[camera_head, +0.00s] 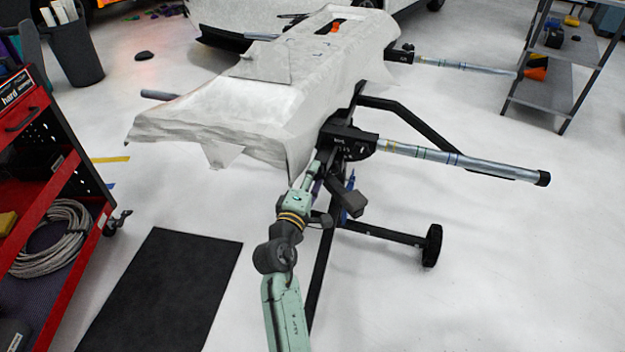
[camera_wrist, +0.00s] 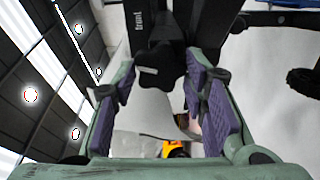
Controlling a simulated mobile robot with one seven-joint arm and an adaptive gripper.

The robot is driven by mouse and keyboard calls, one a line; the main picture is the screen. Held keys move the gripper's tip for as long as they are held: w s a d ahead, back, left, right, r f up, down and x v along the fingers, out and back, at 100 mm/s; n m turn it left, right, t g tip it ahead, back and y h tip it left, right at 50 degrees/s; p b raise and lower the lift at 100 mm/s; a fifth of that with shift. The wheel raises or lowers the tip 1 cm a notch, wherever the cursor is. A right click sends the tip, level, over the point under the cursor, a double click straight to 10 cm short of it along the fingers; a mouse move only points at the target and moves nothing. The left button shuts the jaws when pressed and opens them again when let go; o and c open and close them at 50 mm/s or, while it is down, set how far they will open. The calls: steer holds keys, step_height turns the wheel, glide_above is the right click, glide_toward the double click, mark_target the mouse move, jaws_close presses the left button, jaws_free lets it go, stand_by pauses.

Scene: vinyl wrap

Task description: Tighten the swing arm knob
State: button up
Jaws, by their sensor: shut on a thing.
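A dark stand carries a bumper-like part draped in pale wrap (camera_head: 260,100). The near swing arm is a silver tube (camera_head: 450,163) with a black end, joined to a black bracket (camera_head: 345,140) on the stand. My gripper (camera_head: 317,172) reaches up to this bracket from below. The knob sits under a black bar (camera_wrist: 142,30) marked with white letters. The knob is hidden in the head view, and its exact contact with the pads is hard to see.
A red tool cart (camera_head: 60,170) with coiled cable stands at the left, beside a black floor mat (camera_head: 165,290). A second silver arm (camera_head: 460,65) sticks out farther back. A grey shelf (camera_head: 550,90) stands at the back right. The floor at the lower right is clear.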

steer(key=shift+r, duration=0.1)
stand_by(0.3)
steer(key=o, duration=1.1)
steer(key=shift+o, duration=0.2)
steer(key=v, duration=0.7)
steer(key=shift+s, duration=0.2)
steer(key=shift+a, duration=0.1)
